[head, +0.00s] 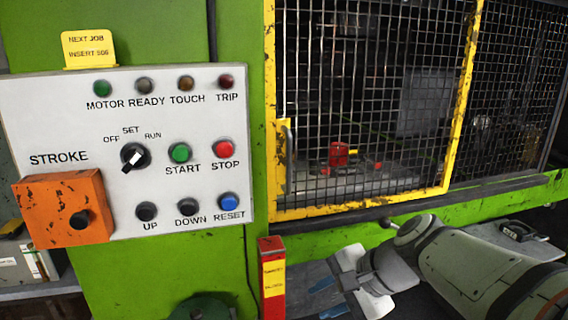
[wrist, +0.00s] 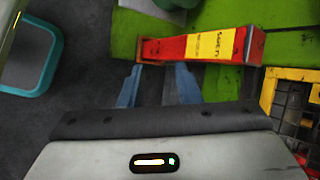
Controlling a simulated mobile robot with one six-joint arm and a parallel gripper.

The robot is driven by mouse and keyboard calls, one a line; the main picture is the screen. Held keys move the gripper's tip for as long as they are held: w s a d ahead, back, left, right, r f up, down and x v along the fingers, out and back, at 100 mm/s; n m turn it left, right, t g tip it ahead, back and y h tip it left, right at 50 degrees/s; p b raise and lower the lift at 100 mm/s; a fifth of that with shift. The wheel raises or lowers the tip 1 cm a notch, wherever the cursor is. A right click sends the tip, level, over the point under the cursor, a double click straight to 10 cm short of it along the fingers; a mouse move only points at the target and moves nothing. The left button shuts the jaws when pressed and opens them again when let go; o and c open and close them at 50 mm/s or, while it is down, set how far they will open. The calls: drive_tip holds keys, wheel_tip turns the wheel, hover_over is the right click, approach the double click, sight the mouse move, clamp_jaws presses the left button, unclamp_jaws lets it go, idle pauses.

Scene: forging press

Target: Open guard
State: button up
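The guard (head: 365,208) is a yellow-framed mesh panel across the front of the green press, and it stands closed over the opening. A worn yellow upright handle (head: 287,155) is on its left edge. Part of the yellow frame and mesh also shows at the right of the wrist view (wrist: 285,74). My gripper (head: 324,297) is below the guard, to the right of a red post. In the wrist view my gripper (wrist: 158,84) has its two blue fingertips apart, with nothing seen held between them. The handle cannot be made out in the wrist view.
The red post (head: 272,285) with a yellow label stands close to my gripper; it also lies just beyond the fingertips in the wrist view (wrist: 180,49). A control panel (head: 70,120) with an orange box (head: 50,205) is at left. A red object (head: 338,153) sits behind the mesh.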

drive_tip(key=w+a+r+m+t+y, duration=0.3)
drive_tip(key=w+r+m+t+y, duration=0.15)
drive_tip(key=w+r+m, duration=0.5)
drive_tip(key=m+t+y, duration=0.2)
drive_tip(key=m+t, duration=0.1)
drive_tip(key=m, duration=0.3)
approach(290, 164)
drive_tip(key=x, duration=0.3)
drive_tip(key=p+x, duration=0.2)
drive_tip(key=x, duration=0.5)
drive_tip(key=shift+w+a+r, duration=0.15)
drive_tip(key=shift+a, duration=0.05)
clamp_jaws()
